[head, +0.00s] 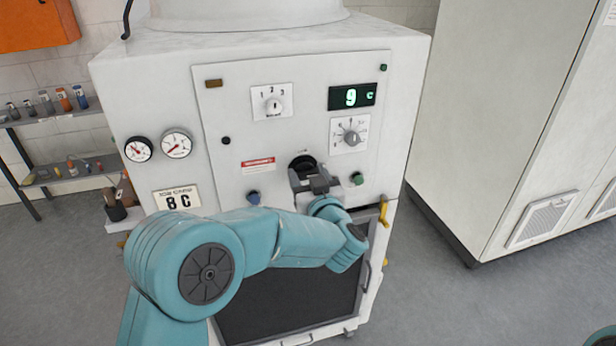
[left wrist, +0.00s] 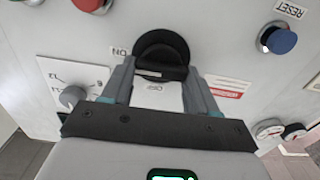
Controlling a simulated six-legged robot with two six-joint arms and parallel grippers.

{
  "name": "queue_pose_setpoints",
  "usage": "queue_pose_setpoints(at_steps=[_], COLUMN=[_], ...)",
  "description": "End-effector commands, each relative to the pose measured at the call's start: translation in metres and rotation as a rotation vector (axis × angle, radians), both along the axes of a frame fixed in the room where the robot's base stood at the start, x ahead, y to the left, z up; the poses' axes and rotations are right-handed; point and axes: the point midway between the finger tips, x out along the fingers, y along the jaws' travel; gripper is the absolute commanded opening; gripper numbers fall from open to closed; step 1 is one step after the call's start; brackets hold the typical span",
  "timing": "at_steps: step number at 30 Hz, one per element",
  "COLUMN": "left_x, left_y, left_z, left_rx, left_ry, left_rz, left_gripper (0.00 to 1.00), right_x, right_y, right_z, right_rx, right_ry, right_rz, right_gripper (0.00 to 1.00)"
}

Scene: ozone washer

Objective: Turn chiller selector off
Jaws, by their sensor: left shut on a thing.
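The chiller selector is a round black knob (head: 302,162) on the white front panel of the machine, and it fills the upper middle of the left wrist view (left wrist: 160,50). An ON label (left wrist: 119,51) is at its left there, and an OFF label (left wrist: 155,87) lies below it, between my fingers. My left gripper (head: 309,177) is at the knob, with its grey fingers (left wrist: 160,72) on either side of the knob's grip, shut on it. A pale mark shows on the knob's lower edge in the wrist view. My right gripper is out of view.
The panel also holds a three-position knob (head: 274,105), a numbered dial (head: 351,137), a green 9 C display (head: 352,96), a blue RESET button (head: 253,197) and a green button (head: 357,179). A tall cabinet (head: 500,100) stands right.

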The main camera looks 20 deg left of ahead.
Motion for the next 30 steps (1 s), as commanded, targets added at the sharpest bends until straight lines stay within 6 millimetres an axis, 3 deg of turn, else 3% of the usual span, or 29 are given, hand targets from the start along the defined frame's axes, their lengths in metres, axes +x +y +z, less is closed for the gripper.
queue_pose_setpoints(at_steps=[11, 30], left_x=[-0.001, -0.003], left_y=[0.001, 0.003], left_z=[-0.005, -0.007], left_rx=[-0.167, -0.668], left_ry=[-0.114, -0.453], left_rz=[0.0, 0.0], left_gripper=[0.28, 0.28], right_x=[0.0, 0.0], right_y=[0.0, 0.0], right_z=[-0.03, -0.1], right_rx=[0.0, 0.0], right_ry=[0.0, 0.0], right_rz=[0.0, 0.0], right_gripper=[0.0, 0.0])
